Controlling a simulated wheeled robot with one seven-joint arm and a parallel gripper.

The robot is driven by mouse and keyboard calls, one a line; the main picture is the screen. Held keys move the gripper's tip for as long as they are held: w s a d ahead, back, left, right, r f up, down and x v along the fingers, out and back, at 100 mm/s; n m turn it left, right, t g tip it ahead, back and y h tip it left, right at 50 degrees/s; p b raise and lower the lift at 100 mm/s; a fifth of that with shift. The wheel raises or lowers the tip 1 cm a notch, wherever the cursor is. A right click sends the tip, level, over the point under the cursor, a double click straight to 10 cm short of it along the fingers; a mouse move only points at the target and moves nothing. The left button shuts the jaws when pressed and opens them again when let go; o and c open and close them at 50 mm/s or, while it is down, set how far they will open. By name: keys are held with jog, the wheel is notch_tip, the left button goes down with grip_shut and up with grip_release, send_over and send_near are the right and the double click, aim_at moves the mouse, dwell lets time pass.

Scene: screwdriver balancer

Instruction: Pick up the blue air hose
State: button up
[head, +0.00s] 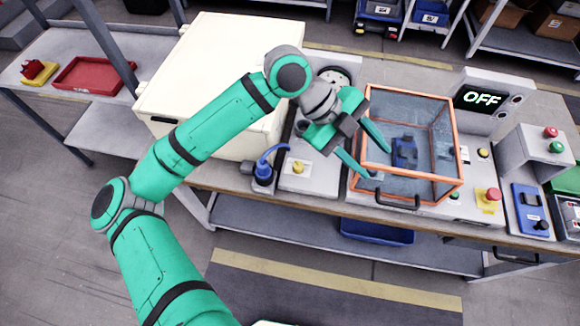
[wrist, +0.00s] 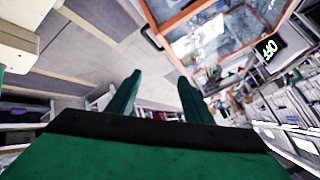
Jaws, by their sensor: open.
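The blue air hose (head: 267,160) stands at the front edge of the bench, just right of the large cream box. It bends over at the top, and its lower end meets a dark base. My gripper (head: 376,162) is open and empty, to the right of the hose and apart from it. Its two green fingers are in front of the clear-walled orange-framed case. In the wrist view my gripper (wrist: 159,78) shows two spread fingers with nothing between them. I cannot make out the hose in the wrist view.
The orange-framed case (head: 412,190) stands close to my fingers, with a dark handle in front. The cream box (head: 215,75) is beside the hose. A grey panel with a yellow button (head: 298,168) lies between hose and case.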

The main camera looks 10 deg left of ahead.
jog(key=w+a+f+n+t+y, duration=0.1)
jog(key=a+f+n+y, duration=0.15)
jog(key=a, duration=0.45)
jog(key=w+a+f+n+y, duration=0.1)
jog(key=a+y, duration=0.2)
jog(key=a, duration=0.4)
jog(key=n+y, duration=0.3)
jog(key=y, duration=0.1)
send_near(262, 163)
jog(key=shift+a+h, duration=0.2)
jog(key=shift+h, duration=0.05)
notch_tip(262, 163, down, 11)
jog(key=shift+r, duration=0.2)
jog(key=c, duration=1.2)
